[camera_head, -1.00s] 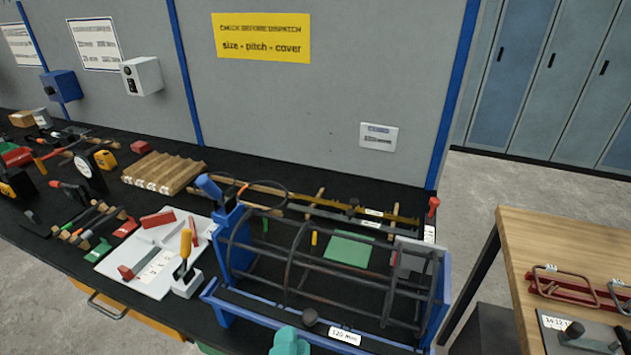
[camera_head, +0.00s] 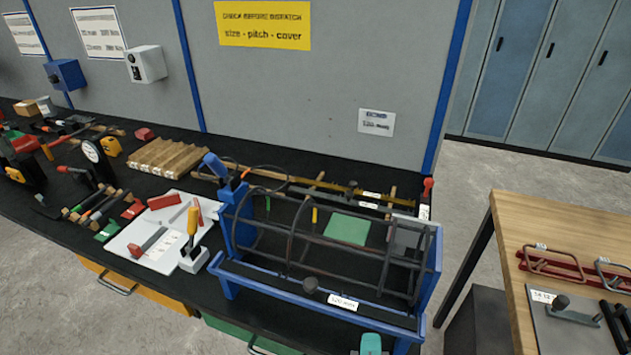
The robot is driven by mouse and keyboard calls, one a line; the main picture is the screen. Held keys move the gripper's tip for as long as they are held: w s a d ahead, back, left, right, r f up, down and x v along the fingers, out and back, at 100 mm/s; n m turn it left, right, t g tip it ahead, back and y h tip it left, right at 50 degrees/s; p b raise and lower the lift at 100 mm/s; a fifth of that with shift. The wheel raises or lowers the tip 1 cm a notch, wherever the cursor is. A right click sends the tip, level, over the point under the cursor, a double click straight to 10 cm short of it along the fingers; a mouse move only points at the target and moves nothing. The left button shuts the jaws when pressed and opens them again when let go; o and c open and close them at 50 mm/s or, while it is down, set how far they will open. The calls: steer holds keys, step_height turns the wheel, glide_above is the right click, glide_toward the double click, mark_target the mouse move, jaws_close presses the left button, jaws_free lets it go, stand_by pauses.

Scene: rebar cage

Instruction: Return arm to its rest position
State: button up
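Only a small teal piece of my arm (camera_head: 371,343) shows at the bottom edge, in front of the right part of the cage jig. My gripper itself cannot be made out in this view. The rebar cage (camera_head: 345,245) is a set of dark bars and rings lying lengthwise in a blue jig (camera_head: 234,235) on the black bench.
A white tray (camera_head: 128,232) with red tools and a yellow-handled clamp (camera_head: 193,240) stand left of the jig. Wooden ridged blocks (camera_head: 168,158) and several hand tools lie farther left. A wooden table (camera_head: 560,220) with red bent-bar pieces stands right, across a floor gap.

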steer(key=s+d+f+m+g, duration=0.45)
steer(key=d+f+m, duration=0.35)
steer(key=d+f, duration=0.3)
steer(key=s+d+f+m+g+y, duration=0.1)
steer(key=s+d+f+m+g, duration=0.2)
steer(key=s+d+m, duration=0.1)
steer(key=s+d+f+m+g+y, duration=0.1)
steer(key=s+d+f+m+g, duration=0.2)
steer(key=s+m, duration=0.3)
steer(key=s+d, duration=0.1)
steer(key=s, duration=0.2)
steer(key=shift+f, duration=0.35)
